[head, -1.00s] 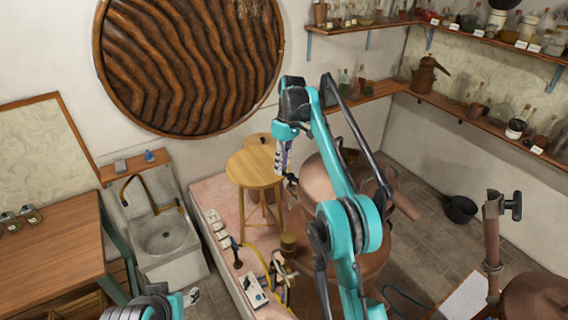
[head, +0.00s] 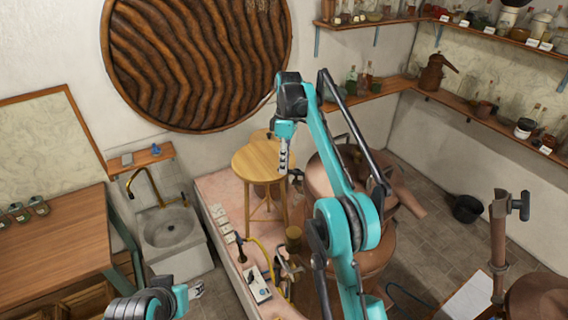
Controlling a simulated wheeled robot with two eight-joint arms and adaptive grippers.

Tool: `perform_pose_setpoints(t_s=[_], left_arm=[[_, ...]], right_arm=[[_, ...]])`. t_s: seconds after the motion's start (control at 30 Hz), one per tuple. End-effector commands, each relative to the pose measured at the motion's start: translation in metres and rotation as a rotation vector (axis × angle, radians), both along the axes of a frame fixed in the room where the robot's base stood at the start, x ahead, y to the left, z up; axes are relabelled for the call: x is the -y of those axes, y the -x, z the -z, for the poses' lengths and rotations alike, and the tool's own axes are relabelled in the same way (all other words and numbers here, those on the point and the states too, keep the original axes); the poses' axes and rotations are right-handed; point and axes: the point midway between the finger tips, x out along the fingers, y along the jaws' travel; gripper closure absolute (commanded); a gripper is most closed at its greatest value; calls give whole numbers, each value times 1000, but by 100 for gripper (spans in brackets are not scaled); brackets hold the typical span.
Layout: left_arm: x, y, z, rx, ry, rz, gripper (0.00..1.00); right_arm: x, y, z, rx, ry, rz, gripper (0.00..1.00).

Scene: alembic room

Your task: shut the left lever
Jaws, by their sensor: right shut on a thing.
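My right gripper (head: 283,158) hangs at the end of the teal right arm, beside the round wooden stool top and above the pink platform. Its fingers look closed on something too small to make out. A small dark part (head: 296,173) shows close to the fingertips, by the copper still (head: 322,180); I cannot tell whether they touch. I cannot pick out the left lever with certainty. A dark upright handle (head: 241,250) stands on the platform's left part, apart from the gripper. Only part of my left arm shows at the bottom left; its gripper is out of view.
A sink (head: 170,228) and wooden table (head: 55,245) are at left. A black pot (head: 467,208) sits on the open floor at right.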

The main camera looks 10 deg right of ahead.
Motion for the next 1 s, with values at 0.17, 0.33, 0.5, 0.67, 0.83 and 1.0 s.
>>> perform_pose_setpoints(t_s=[0.17,0.33,0.5,0.67,0.83,1.0], left_arm=[[0,0,0,0,0,0,49],[0,0,0,0,0,0,49],[0,0,0,0,0,0,49],[0,0,0,0,0,0,49],[0,0,0,0,0,0,49],[0,0,0,0,0,0,49]], right_arm=[[2,0,-2,1,3,1,100],[2,0,-1,0,2,1,71],[1,0,-1,0,1,1,66],[1,0,0,0,1,5,66],[3,-3,0,0,1,94,66],[10,-10,0,0,0,327,66]])
